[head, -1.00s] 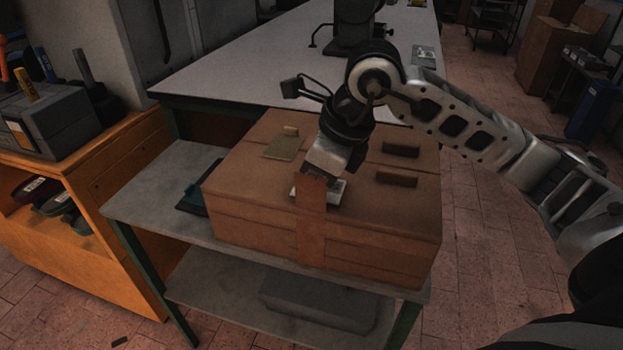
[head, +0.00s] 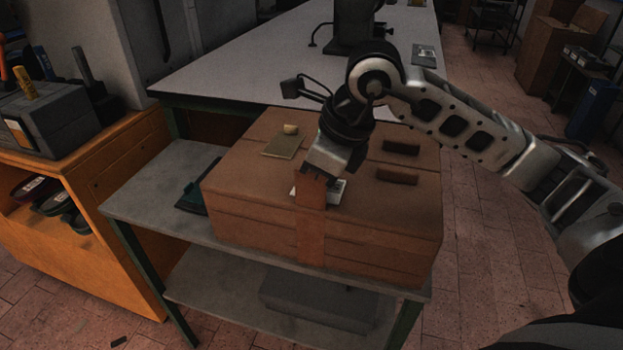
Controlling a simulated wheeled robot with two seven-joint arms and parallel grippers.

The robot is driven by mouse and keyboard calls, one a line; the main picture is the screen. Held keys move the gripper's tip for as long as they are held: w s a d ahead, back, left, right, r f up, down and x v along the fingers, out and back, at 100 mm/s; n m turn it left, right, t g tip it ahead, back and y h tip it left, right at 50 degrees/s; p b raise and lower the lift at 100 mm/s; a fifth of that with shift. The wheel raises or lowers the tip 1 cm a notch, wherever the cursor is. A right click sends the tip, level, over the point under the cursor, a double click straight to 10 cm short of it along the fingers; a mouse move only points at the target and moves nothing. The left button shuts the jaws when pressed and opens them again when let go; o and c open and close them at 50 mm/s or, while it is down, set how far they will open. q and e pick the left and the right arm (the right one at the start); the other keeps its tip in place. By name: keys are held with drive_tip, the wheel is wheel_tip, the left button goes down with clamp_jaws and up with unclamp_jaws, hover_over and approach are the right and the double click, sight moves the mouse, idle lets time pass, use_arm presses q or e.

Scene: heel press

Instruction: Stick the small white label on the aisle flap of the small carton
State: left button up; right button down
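A brown carton (head: 255,196) sits on the near end of the grey bench. A small white label (head: 337,193) with dark marks lies on its top near the front edge. A brown strip (head: 311,236) runs down the front face and its upper end covers part of the label. My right gripper (head: 319,178) points down just behind the strip and over the label. Its fingertips are dark and partly hidden, so I cannot tell if they are open, shut or touching. My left gripper is not in view. I cannot tell which flap is the aisle flap.
A tan pad (head: 283,146) with a small block and two brown raised pieces (head: 397,177) are on the carton top. A dark green item (head: 196,192) lies left of it on the bench (head: 150,205). A grey box (head: 318,300) sits on the lower shelf.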

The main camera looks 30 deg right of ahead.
drive_tip(key=shift+s+f, duration=0.1)
drive_tip(key=shift+f, duration=0.15)
idle(0.6)
drive_tip(key=c, duration=1.5)
unclamp_jaws()
drive_tip(key=o, duration=0.4)
